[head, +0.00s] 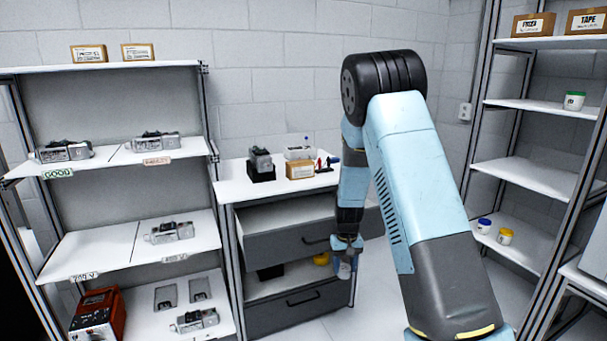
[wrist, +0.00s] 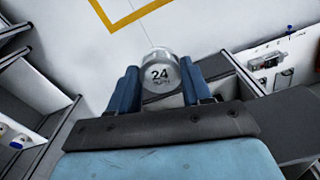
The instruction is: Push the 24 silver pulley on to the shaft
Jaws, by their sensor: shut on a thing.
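The silver pulley (wrist: 160,70), marked 24, is between the blue fingers of my gripper (wrist: 162,84) in the wrist view. My gripper is shut on it. In the head view, my gripper (head: 347,246) hangs in front of the drawer unit's right side, below the worktop, with the pulley (head: 344,269) small at its tip. A grey motor-like unit (head: 261,160) sits on a black block on the worktop, up and left of my gripper. It may carry the shaft, but no shaft can be made out at this size.
The worktop (head: 235,190) also holds a cardboard box (head: 300,169) and small red and blue tools (head: 325,163). The drawer unit's upper drawer (head: 290,240) stands open beside my gripper. Shelves (head: 100,160) with silver devices stand left. More shelves (head: 530,177) stand right.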

